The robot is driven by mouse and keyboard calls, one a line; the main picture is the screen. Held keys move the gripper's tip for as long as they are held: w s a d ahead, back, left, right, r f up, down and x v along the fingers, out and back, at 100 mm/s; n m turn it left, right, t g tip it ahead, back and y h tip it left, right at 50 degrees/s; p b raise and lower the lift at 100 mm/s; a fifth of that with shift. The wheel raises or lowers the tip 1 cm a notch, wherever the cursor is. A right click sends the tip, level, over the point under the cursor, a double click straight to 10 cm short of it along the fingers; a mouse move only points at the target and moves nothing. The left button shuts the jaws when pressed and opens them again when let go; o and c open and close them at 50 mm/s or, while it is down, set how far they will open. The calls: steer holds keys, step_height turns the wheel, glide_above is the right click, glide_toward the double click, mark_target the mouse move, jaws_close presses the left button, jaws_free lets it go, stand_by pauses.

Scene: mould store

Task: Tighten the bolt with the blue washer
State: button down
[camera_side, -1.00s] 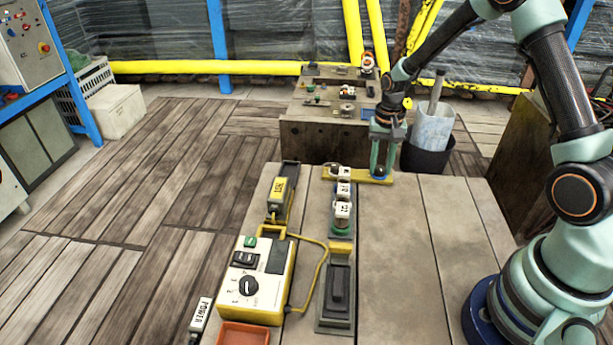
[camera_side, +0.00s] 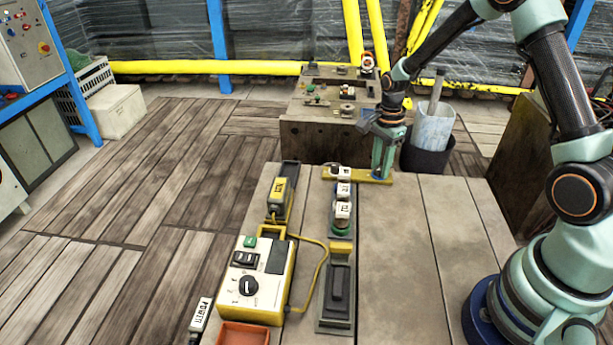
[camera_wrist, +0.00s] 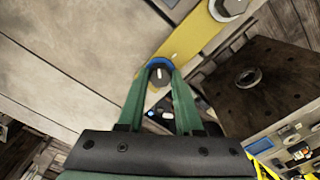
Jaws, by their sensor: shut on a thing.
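My gripper (camera_side: 382,174) points straight down at the right end of a yellow strip (camera_side: 358,176) on the workbench. In the wrist view my green fingers (camera_wrist: 160,78) are closed around a dark bolt head (camera_wrist: 159,74) with a light mark on it. A blue washer (camera_wrist: 159,61) shows as an arc around the bolt's far side, against the yellow strip (camera_wrist: 195,45). The fingers hide the rest of the washer. In the side view the bolt is hidden by my fingers.
A control box (camera_side: 257,280) with a dial and a yellow cable lies at the front left. The bench (camera_side: 440,240) is clear to the right. A black bin (camera_side: 428,155) stands behind.

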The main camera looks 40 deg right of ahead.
mark_target(380, 168)
steer(key=m, duration=0.4)
steer(key=shift+d+r+m, duration=0.1)
steer(key=shift+r+m, duration=0.05)
steer(key=shift+m, duration=0.15)
steer(key=m, duration=0.4)
steer(key=shift+m, duration=0.3)
steer(key=c, duration=0.6)
jaws_free()
steer(key=shift+o, duration=0.2)
step_height(380, 168, up, 12)
